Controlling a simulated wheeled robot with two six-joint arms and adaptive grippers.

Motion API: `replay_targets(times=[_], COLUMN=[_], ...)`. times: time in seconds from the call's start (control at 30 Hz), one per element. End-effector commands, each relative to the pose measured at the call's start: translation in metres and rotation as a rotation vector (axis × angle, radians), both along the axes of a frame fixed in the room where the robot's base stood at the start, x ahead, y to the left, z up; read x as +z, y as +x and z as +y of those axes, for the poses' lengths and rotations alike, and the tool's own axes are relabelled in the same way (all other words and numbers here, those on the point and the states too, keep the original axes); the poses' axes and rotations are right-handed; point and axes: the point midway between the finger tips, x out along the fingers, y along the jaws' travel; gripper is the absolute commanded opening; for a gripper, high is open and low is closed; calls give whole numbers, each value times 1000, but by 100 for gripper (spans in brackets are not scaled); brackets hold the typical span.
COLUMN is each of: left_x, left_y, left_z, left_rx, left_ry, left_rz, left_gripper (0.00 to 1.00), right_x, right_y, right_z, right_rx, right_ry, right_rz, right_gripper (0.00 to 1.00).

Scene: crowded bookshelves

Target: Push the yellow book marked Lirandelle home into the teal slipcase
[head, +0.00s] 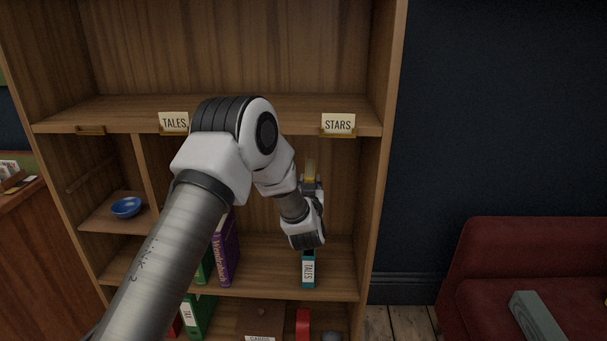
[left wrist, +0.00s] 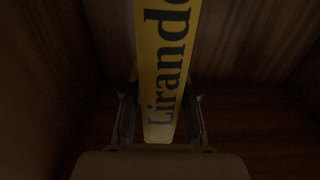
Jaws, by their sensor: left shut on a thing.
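The yellow book (head: 310,169) shows in the head view as a small piece beyond my left wrist, in the right-hand bay of the bookcase. In the left wrist view its spine (left wrist: 164,75) reads "Lirand", the rest cut off at the top. My left gripper (head: 311,185) is shut on it, with a finger on each side of the spine in the left wrist view. The teal slipcase (head: 308,268), labelled TALES, stands upright on the shelf below my wrist; its upper part is hidden. It is not recognisable in the left wrist view. My right gripper is not in view.
A purple book (head: 226,252) and a green one stand left of the slipcase, partly behind my arm. The bookcase's right side wall (head: 378,200) is close. A shelf with TALES and STARS (head: 338,124) cards runs above. A blue bowl (head: 126,207) sits far left.

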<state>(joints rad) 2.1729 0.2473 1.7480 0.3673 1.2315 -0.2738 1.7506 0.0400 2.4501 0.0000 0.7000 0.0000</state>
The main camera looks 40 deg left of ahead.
Motion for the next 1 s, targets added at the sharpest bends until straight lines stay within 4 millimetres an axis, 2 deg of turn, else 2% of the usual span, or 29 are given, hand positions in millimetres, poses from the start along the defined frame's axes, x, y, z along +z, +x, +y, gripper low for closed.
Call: replay_targets(times=[0.03, 0.5, 1.0], left_x=[3, -2, -54], left_y=[0, -1, -1], left_z=[-1, -2, -2], left_rx=[-2, -5, -5], left_ry=[2, 2, 2], left_rz=[-1, -3, -3], left_gripper=[0, 0, 0], right_x=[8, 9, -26], right_y=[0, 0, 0], right_z=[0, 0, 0], right_rx=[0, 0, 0], right_ry=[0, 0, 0], right_rz=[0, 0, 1], right_gripper=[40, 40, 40])
